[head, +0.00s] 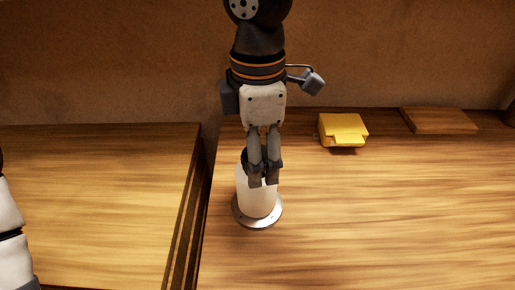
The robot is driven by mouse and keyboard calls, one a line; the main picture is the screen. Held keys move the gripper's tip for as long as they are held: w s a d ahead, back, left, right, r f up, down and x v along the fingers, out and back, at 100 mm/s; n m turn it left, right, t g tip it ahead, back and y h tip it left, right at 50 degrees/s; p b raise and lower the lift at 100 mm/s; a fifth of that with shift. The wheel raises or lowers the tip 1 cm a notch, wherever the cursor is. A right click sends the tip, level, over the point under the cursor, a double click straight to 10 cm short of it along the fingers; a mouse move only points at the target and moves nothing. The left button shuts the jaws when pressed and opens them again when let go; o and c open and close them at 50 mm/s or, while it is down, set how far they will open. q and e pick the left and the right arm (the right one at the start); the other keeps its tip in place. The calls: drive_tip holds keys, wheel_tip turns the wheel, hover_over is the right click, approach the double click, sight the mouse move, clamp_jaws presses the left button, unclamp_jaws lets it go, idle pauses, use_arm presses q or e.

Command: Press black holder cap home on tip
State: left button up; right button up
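A white cylinder (257,205) stands upright on a round grey metal base (276,213) near the left edge of the right-hand wooden surface. My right gripper (263,183) points down in front of the cylinder's upper part, its fingers close together with dark tips. They look shut, with nothing visible between them. The fingers cover the cylinder's top, and I cannot tell whether they touch it. A dark patch shows beside the fingers, but I cannot tell whether it is the black holder cap or part of my gripper. My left gripper is out of view; only part of my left arm shows.
A yellow block-like object (343,130) lies behind and to the right. A flat brown board (438,121) lies at the back right. A dark gap separates the left wooden surface (90,200) from the right one. The front right is clear.

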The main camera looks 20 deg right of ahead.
wheel_tip(320, 180, up, 12)
idle(0.5)
